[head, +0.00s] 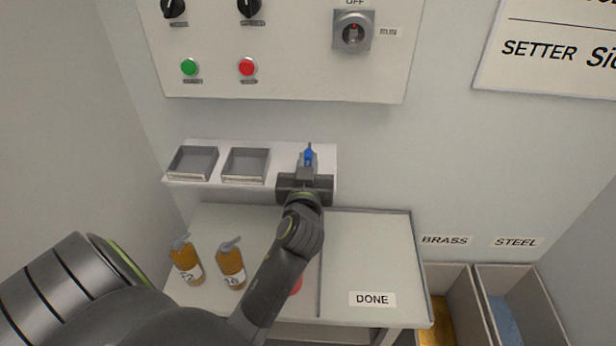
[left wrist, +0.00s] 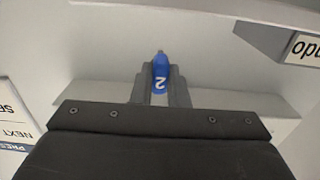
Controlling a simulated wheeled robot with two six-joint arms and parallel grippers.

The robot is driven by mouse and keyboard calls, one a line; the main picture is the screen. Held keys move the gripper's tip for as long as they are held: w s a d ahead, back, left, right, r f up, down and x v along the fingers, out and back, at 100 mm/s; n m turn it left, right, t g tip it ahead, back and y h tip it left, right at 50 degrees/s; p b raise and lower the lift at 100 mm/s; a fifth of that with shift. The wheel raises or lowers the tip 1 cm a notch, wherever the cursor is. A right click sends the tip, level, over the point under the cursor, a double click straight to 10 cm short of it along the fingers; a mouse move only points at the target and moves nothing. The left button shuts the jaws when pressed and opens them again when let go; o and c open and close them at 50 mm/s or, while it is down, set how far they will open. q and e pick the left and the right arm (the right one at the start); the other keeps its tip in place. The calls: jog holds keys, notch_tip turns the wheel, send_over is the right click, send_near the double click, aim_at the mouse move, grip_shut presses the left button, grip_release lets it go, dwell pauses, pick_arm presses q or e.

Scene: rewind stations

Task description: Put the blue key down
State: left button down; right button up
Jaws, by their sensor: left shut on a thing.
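The blue key (head: 308,155) is at the tip of my left gripper (head: 307,166), over the right part of the small white shelf on the wall. In the left wrist view the blue key (left wrist: 160,78) sits between the two fingers of my left gripper (left wrist: 161,90), which is shut on it. A "2" shows on the key, and its narrow tip points away from the gripper. I cannot tell whether the key touches the shelf. My right gripper is not in view.
Two grey trays (head: 193,163) (head: 245,166) sit on the shelf (head: 265,150) left of my gripper. Below is a table (head: 365,250) with a "DONE" label, two amber bottles (head: 186,262) (head: 231,266) and a partly hidden red thing (head: 296,286). A control panel (head: 300,60) hangs above; bins (head: 480,285) stand right.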

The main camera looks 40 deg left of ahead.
pick_arm(q)
jog(key=shift+f, duration=2.25)
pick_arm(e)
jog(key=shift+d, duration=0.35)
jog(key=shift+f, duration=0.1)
pick_arm(q)
jog(key=shift+f+b, duration=0.15)
jog(key=shift+b, duration=0.15)
jog(key=c, duration=1.4)
grip_release()
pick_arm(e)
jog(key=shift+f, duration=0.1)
pick_arm(q)
jog(key=shift+r, duration=0.25)
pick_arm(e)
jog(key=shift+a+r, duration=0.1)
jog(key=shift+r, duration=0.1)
